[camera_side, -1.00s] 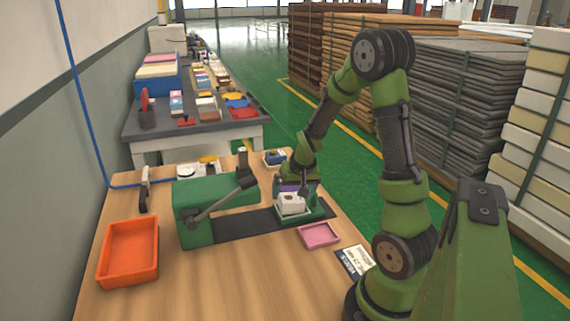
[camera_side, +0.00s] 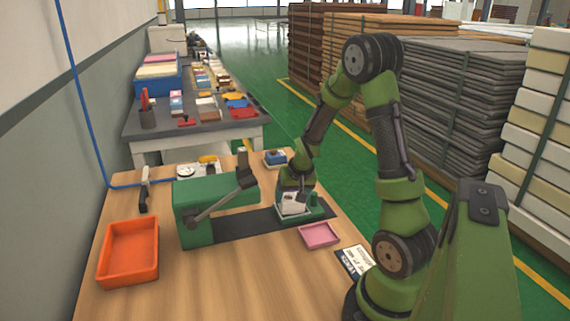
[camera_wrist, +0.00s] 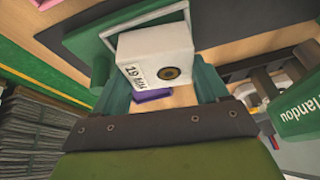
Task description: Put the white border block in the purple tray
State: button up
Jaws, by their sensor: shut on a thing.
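The white block (camera_side: 292,204), with printed lettering and a dark round mark in the wrist view (camera_wrist: 155,57), sits at the green tray (camera_side: 318,213) on the dark strip. My gripper (camera_side: 297,189) reaches down over it and is shut on it, a finger on each side. I cannot tell whether the block still rests on the tray floor. A small pinkish-purple tray (camera_side: 319,236) lies on the wooden table just in front of the green tray, to the lower right of the block.
A purple piece (camera_wrist: 151,95) shows beyond the block in the wrist view. The green machine (camera_side: 200,212) with its lever stands left of my gripper. An orange bin (camera_side: 130,250) is at the far left. A blue item in a small tray (camera_side: 275,158) lies behind.

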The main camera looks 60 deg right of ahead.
aim_at(293, 197)
notch_tip(293, 197, up, 9)
jog(key=shift+d+f, duration=0.1)
jog(key=w+d+n, duration=0.1)
jog(key=w+d, duration=0.4)
jog(key=d, duration=0.7)
notch_tip(293, 197, down, 6)
jog(key=shift+w+f, duration=0.1)
jog(key=shift+w, duration=0.05)
jog(key=shift+f, duration=2.1)
jog(key=shift+f, duration=0.15)
jog(key=o, duration=1.2)
